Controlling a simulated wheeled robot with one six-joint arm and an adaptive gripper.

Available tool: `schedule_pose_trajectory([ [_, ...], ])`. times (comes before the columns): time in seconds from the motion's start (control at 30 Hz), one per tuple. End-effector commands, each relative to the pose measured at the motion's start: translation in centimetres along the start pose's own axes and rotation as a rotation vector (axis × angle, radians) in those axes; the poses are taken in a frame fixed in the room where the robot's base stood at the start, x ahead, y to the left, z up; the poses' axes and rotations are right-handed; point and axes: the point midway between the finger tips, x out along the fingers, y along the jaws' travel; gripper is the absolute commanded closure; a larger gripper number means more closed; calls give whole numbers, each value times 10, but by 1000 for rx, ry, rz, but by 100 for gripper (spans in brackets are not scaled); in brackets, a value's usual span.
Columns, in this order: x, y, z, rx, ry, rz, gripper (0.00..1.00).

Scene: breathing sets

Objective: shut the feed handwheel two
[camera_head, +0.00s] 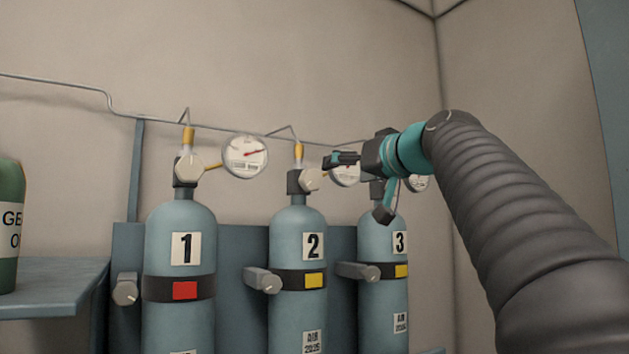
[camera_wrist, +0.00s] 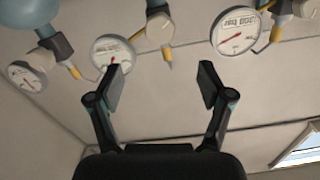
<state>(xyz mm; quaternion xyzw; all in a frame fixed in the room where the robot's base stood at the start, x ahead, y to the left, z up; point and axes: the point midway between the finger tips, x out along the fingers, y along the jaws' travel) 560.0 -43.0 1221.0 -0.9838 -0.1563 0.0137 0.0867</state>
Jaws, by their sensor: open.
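The handwheel of cylinder two (camera_head: 312,179) is a pale grey faceted knob on the dark valve block atop the cylinder marked 2 (camera_head: 290,235). It also shows in the wrist view (camera_wrist: 160,28), above the gap between my fingers. My gripper (camera_head: 357,187) is open and empty, close to the right of this handwheel in the head view. In the wrist view its two dark fingers (camera_wrist: 162,82) are spread wide, and the handwheel lies beyond their tips, apart from them. The knob's turned position cannot be told.
Cylinder 1 (camera_head: 180,275) with its handwheel (camera_head: 189,166) stands left; cylinder 3 (camera_head: 375,232) stands right, its valve partly behind my gripper. White gauges (camera_head: 245,156) and a thin pipe run along the wall. Clamp knobs (camera_head: 272,284) jut out lower down. A green cylinder (camera_head: 9,225) stands far left.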

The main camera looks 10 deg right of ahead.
Motion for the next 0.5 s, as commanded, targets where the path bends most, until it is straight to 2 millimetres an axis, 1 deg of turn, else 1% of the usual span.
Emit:
schedule_pose_trajectory([
  [0.17,4,0,0,-51,-1,0,21],
  [0.27,13,1,0,-51,-3,0,21],
  [0.37,28,0,-1,-50,-2,-2,21],
  [0.5,54,0,-1,-49,-3,-2,21],
])
